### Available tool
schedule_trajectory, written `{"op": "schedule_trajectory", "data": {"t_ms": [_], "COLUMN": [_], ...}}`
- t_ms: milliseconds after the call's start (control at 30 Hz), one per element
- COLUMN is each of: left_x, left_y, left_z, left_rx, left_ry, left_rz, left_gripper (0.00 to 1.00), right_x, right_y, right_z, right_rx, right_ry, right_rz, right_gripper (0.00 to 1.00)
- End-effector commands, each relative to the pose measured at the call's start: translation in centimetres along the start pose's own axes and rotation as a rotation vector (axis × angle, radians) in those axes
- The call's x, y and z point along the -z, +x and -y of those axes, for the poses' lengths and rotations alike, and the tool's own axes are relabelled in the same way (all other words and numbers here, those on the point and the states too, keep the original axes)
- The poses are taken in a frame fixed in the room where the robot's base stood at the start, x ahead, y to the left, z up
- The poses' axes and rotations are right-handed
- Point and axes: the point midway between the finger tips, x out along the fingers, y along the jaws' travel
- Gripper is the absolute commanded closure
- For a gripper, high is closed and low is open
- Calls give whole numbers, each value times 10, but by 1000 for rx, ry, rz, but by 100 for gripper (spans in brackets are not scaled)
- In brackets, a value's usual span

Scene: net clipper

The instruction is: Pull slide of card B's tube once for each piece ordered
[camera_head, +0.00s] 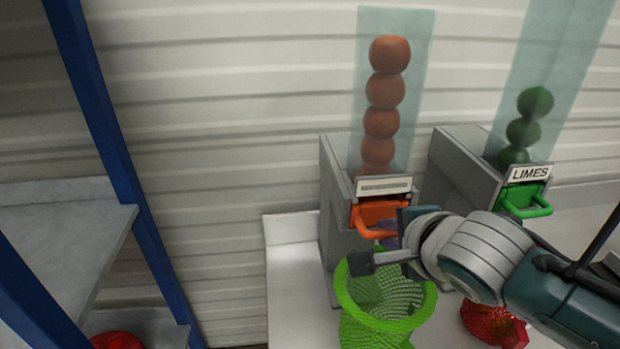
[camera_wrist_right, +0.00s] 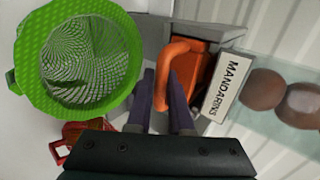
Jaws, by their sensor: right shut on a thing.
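The mandarin dispenser's orange slide (camera_head: 379,212) is on the front of a grey box below a clear tube (camera_head: 418,60) of several stacked orange fruits. In the right wrist view its label (camera_wrist_right: 226,87) reads MANDARINS. My right gripper (camera_head: 388,240) is at the slide's handle; in the wrist view its purple fingers stand on both sides of the orange handle (camera_wrist_right: 164,75), shut on it. A green net (camera_head: 345,290) with an open mouth hangs or stands below the slide; no fruit is clearly visible in it. My left gripper is out of view. No order card is visible.
A lime dispenser with a green slide (camera_head: 525,201) and a tube (camera_head: 567,45) of green fruits stands at the right. A red net (camera_head: 490,322) lies below it, partly behind my right arm. A blue-framed shelf (camera_head: 110,130) stands at the left.

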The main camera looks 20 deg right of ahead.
Motion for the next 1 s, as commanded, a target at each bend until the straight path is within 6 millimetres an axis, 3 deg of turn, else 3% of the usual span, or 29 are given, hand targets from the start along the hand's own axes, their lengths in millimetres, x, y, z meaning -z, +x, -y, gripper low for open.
{"op": "schedule_trajectory", "data": {"t_ms": [133, 467, 1000], "left_x": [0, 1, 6], "left_y": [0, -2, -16], "left_z": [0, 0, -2], "left_rx": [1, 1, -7], "left_ry": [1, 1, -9], "left_rz": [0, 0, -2], "left_gripper": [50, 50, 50], "right_x": [-1, -2, -4], "right_y": [0, -3, -33], "right_z": [-1, -1, -23], "right_rx": [-1, 1, 4], "right_ry": [0, 0, 3], "right_rz": [2, 5, 10], "right_gripper": [100, 100, 100]}}
